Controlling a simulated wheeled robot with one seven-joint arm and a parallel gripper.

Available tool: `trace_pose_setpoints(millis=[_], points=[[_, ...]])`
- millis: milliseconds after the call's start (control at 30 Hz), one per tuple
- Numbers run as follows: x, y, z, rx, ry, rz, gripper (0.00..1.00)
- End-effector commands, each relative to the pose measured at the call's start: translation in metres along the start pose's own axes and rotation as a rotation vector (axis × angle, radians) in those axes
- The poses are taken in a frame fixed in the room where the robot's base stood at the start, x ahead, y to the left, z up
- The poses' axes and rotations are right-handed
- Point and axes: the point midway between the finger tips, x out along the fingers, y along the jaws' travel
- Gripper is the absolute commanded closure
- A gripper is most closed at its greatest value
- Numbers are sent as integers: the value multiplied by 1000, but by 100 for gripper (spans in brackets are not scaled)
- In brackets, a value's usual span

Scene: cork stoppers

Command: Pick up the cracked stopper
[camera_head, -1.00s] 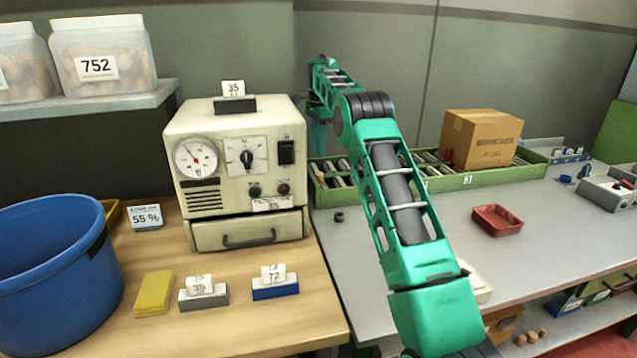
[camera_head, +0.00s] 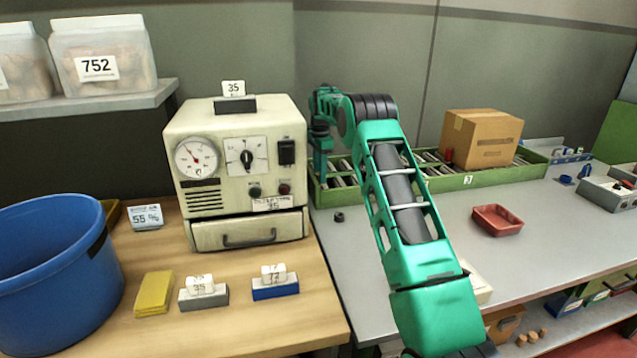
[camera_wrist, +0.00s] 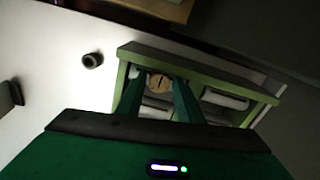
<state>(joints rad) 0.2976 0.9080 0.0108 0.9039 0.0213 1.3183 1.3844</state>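The cracked stopper (camera_wrist: 160,83) is a round tan cork with a dark line across its face, seen in the wrist view at the near end of the green roller tray (camera_wrist: 232,82). My gripper (camera_wrist: 159,80) has its two green fingers apart, one on each side of the stopper. A small gap seems to show on either side; contact is not clear. In the head view my gripper (camera_head: 319,172) is low over the left end of the green roller tray (camera_head: 447,182) and hides the stopper there.
A small dark ring (camera_head: 339,216) lies on the grey bench before the tray. A cardboard box (camera_head: 485,138) stands on the rollers further right. A cream machine (camera_head: 240,165) stands close on the left. A red tray (camera_head: 497,220) is on the right.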

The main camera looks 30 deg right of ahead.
Motion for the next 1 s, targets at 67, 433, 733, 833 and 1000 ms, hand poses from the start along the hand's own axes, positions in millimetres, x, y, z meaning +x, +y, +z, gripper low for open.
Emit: trace_pose_setpoints(millis=[67,433,733,833,1000], points=[[0,0,0,0,0,-1,67],[0,0,0,0,0,-1,98],[-4,1,-1,-1,0,-1,98],[-11,3,-3,0,0,-2,98],[-29,2,-2,-2,0,-3,98]])
